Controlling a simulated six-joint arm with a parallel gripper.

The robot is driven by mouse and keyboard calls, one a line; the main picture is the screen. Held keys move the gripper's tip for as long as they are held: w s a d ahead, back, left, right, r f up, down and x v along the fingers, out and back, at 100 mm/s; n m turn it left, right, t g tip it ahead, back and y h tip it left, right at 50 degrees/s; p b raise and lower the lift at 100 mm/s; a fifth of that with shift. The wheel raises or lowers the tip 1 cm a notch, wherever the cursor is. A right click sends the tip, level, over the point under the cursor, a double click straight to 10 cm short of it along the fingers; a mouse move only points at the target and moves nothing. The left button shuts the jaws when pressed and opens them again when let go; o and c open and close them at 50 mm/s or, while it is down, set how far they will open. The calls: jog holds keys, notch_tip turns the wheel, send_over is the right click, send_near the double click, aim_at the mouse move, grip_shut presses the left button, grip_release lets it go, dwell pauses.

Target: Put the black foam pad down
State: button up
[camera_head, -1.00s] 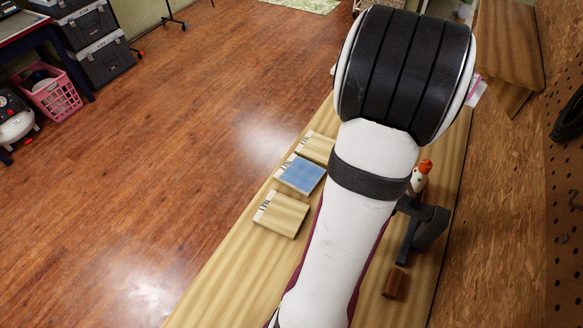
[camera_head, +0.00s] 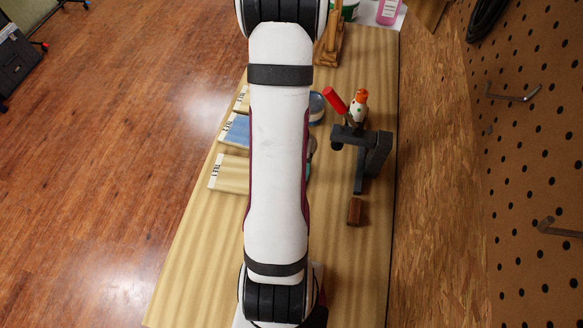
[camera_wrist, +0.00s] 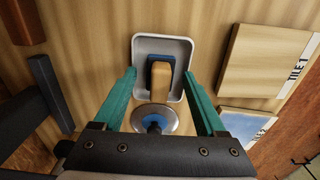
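My gripper (camera_wrist: 159,72) has two teal fingers, spread apart with nothing clearly held between them. Beyond the fingertips, in the wrist view, is a pale grey rounded rectangular piece (camera_wrist: 143,46) with a tan handle-like block (camera_wrist: 160,80) on a blue base. A round metal disc (camera_wrist: 154,117) with a blue centre shows between the fingers, nearer the palm. I cannot pick out a black foam pad for certain in either view. In the head view my arm hides most of the gripper.
Labelled tiles (camera_head: 233,173) lie on the wooden bench (camera_head: 200,250), left of my arm; one is blue (camera_head: 238,130). A dark metal fixture (camera_head: 370,150), an orange-capped bottle (camera_head: 358,107), a red handle (camera_head: 335,102) and a brown block (camera_head: 354,212) stand right. Pegboard (camera_head: 530,150) borders the right.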

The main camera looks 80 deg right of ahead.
jog(key=shift+r, duration=0.1)
notch_tip(320, 180, up, 12)
jog(key=w+a+r+n, duration=0.4)
jog(key=w+a, duration=0.7)
jog(key=s+a+r+n+y, duration=0.1)
jog(key=a+n, duration=0.3)
jog(key=a, duration=0.6)
jog(key=s+a+r+n, duration=0.1)
jog(key=a+r+n, duration=0.2)
jog(key=a, duration=0.8)
jog(key=shift+s+n+y, duration=0.35)
jog(key=shift+n+y, duration=0.05)
jog(key=shift+n, duration=0.3)
